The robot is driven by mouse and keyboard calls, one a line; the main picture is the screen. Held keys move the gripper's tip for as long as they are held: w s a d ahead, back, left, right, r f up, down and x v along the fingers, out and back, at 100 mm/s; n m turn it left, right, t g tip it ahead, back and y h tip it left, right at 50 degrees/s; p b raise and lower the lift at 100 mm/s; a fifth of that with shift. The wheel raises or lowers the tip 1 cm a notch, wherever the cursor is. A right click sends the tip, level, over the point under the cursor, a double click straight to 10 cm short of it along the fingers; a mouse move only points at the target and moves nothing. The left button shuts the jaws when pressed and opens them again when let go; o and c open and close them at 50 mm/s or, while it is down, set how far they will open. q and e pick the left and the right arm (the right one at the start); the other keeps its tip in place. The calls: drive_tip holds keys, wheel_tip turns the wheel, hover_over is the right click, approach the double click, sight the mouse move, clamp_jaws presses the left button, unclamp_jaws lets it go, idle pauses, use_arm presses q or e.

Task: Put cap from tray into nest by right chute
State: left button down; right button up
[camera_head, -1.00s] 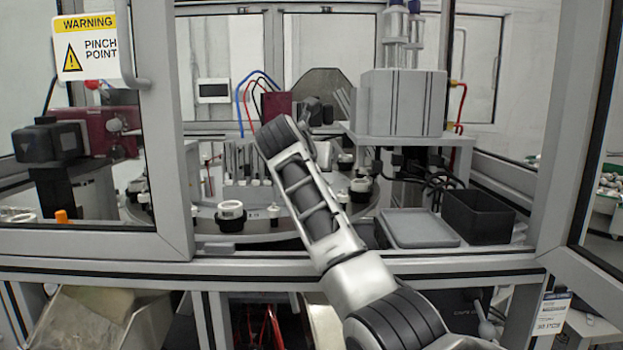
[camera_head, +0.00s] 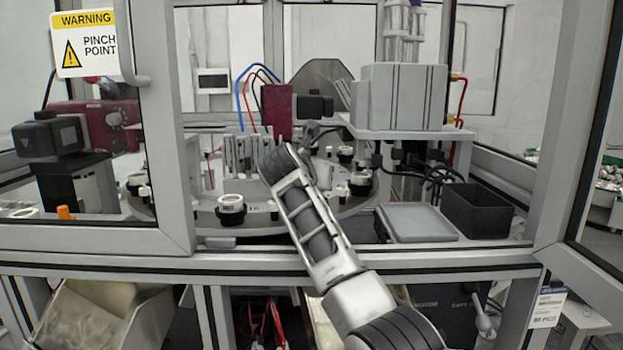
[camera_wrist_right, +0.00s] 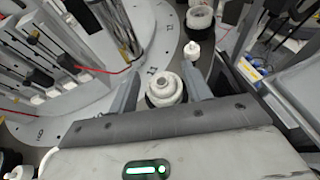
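My right arm crosses the centre of the head view into the cell; its gripper is hidden there. In the right wrist view, my right gripper (camera_wrist_right: 164,78) is open, its two fingers spread on either side of a round white cap-like piece (camera_wrist_right: 165,91). The piece seems to sit in a round holder on the turntable; gaps to the fingers show, and contact is not clear. Other nests with white rings on black bases stand on the turntable, one at front left (camera_head: 231,210) and one at right (camera_head: 361,184). My left gripper is out of view. I cannot identify the chute.
A flat grey tray (camera_head: 416,223) and a black open bin (camera_head: 478,212) stand at right inside the cell. The frame's front rail (camera_head: 250,262) runs below my arm. In the wrist view, another round white part (camera_wrist_right: 200,18) and a small white post (camera_wrist_right: 191,50) stand beyond the fingers.

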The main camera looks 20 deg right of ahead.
drive_tip(key=shift+s+a+r, duration=0.15)
drive_tip(key=shift+r, duration=0.25)
use_arm(q)
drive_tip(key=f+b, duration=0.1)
drive_tip(key=b, duration=0.1)
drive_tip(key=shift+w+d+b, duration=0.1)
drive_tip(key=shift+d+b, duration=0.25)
drive_tip(key=shift+b, duration=0.05)
use_arm(e)
drive_tip(key=v, duration=1.1)
drive_tip(key=shift+s+r, duration=0.15)
drive_tip(key=shift+s, duration=0.15)
